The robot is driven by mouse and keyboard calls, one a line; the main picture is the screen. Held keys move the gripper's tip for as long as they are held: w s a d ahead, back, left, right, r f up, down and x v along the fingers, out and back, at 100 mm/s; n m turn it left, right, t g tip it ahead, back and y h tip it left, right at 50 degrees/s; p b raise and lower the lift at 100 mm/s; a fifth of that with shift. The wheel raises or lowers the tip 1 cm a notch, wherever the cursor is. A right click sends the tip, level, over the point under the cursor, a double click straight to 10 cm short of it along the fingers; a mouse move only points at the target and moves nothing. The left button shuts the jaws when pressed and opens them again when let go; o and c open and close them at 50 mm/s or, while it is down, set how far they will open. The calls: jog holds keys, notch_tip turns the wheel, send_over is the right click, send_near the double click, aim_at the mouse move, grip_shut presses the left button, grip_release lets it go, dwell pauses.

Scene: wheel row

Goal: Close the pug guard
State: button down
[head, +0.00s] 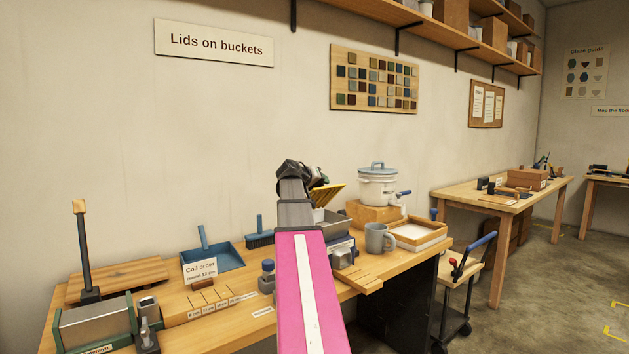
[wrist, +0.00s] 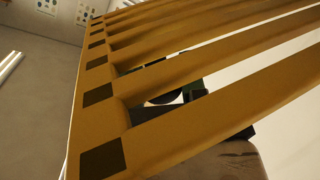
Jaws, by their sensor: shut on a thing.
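The pug guard (head: 329,195) is a yellow slatted panel, standing tilted up above a grey metal machine (head: 332,226) on the workbench. In the wrist view the guard's ochre bars (wrist: 110,122) fill most of the picture, with dark square marks along one edge. My gripper (head: 312,182) is at the guard's upper left side in the head view and is shut on it. In the wrist view dark parts of my gripper (wrist: 190,95) show between the bars; the contact itself is hidden. My pink arm hides part of the machine.
Right of the machine are a grey mug (head: 378,238), a shallow wooden tray (head: 418,235) and a lidded white pot (head: 377,187) on a wooden block. The air above the bench is clear.

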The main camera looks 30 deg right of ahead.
aim_at(326, 192)
jog(key=shift+s+f+m+t, duration=0.25)
jog(key=shift+s+f, duration=0.05)
jog(key=shift+s, duration=0.25)
jog(key=shift+s+f+m+t, duration=0.25)
jog(key=shift+s+f, duration=0.05)
jog(key=shift+s, duration=0.2)
jog(key=shift+s+d+f+m+t, duration=0.1)
jog(key=shift+s+f+m+t, duration=0.3)
jog(key=shift+s+f+m, duration=0.45)
jog(key=c, duration=0.7)
grip_release()
jog(key=shift+o, duration=0.2)
jog(key=v, duration=1)
jog(key=shift+s+a+f, duration=0.1)
jog(key=shift+s+a, duration=0.05)
jog(key=shift+a, duration=0.25)
